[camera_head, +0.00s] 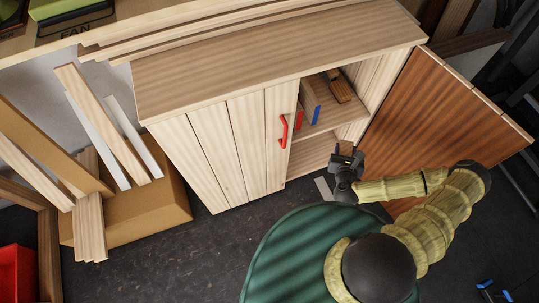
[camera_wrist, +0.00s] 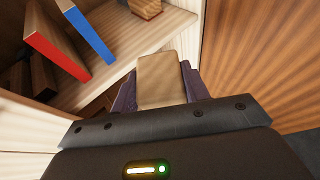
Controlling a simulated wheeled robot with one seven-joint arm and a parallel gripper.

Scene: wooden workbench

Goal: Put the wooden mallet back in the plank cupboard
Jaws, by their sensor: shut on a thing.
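The plank cupboard (camera_head: 240,150) stands in the middle of the head view. Its left door is shut and has a red handle; its right door (camera_head: 440,125) is swung wide open. My gripper (camera_head: 346,156) is at the open right side, near the lower shelf. In the wrist view my gripper (camera_wrist: 160,88) is shut on a tan wooden piece (camera_wrist: 161,78), which appears to be part of the wooden mallet. The piece sits between the two purple fingers, close to the front edge of a shelf (camera_wrist: 120,45). The rest of the mallet is hidden.
A red-edged book (camera_wrist: 55,50) and a blue-edged book (camera_wrist: 88,32) lean on the upper shelf. A wooden block (camera_wrist: 146,8) lies to their right. The open door borders my gripper on the right. Planks and a cardboard box (camera_head: 160,212) stand left of the cupboard.

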